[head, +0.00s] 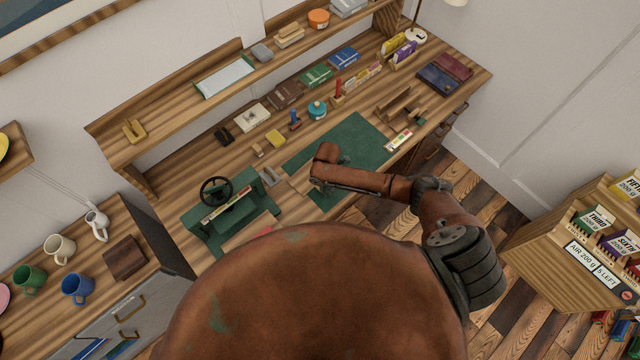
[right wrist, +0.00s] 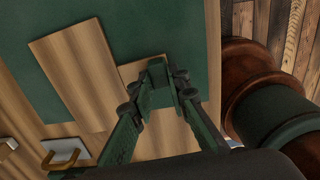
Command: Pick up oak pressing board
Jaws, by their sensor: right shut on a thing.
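Two pale wooden boards lie partly over the green mat in the right wrist view. One board (right wrist: 72,70) lies to the left of my right gripper (right wrist: 160,80). The other, the oak pressing board (right wrist: 132,70), is under the fingers, which are shut on it. The fingers hide part of it, and I cannot tell whether it is lifted. In the head view my right gripper (head: 317,188) is low over the mat's left side, its fingertips mostly hidden by my arm. Board wood (head: 288,200) shows left of it. My left gripper is not in view.
The workbench (head: 165,165) holds a green press with a black wheel (head: 216,190) left of the boards. The green mat (head: 358,135) is mostly bare to the right. Small tools and books stand behind it. A card rack (head: 545,255) stands at far right.

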